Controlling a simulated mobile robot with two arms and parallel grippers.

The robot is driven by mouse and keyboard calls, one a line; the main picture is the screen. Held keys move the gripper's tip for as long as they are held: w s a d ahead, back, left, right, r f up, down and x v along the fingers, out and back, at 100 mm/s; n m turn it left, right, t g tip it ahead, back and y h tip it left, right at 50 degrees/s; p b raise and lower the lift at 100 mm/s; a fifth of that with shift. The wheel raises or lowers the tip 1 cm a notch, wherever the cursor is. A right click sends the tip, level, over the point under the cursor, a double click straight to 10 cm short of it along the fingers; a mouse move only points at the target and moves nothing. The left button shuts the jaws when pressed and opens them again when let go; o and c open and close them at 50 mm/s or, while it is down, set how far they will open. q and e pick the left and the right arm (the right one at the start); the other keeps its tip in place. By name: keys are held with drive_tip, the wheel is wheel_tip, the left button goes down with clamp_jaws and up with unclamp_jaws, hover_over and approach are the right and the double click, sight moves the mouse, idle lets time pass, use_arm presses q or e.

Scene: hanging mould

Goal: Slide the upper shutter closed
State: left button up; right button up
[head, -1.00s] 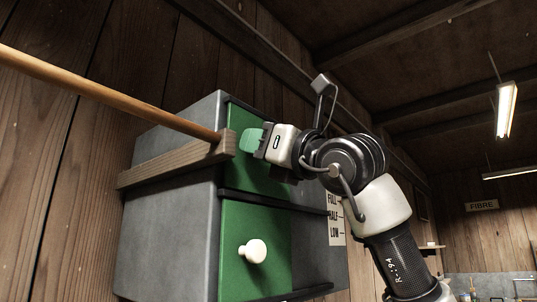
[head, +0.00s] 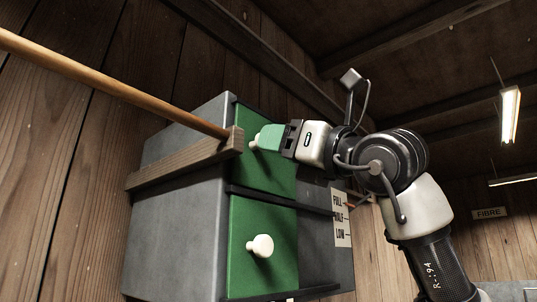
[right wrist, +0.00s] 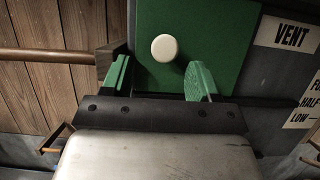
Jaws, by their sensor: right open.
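The upper shutter (head: 265,172) is a green panel on the front of a grey box. Its white knob (head: 253,145) shows just past the green fingertips of my right gripper (head: 265,137). In the right wrist view, the knob (right wrist: 165,48) lies ahead of the open right gripper (right wrist: 160,78), in line with the gap between its fingers. The fingers do not hold it. The upper shutter (right wrist: 215,40) fills the middle of that view, with dark grey to its right. My left gripper is not in view.
A lower green shutter (head: 285,225) with a white knob (head: 261,246) sits below a dark rail. A wooden bar (head: 180,163) and long pole (head: 110,85) meet left of the upper knob. Labels reading VENT (right wrist: 291,36) and FULL, HALF, LOW (head: 341,218) are at the right.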

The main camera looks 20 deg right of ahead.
drive_tip(key=b+v, duration=0.2)
drive_tip(key=v, duration=0.4)
drive_tip(key=shift+s, duration=0.1)
idle(0.4)
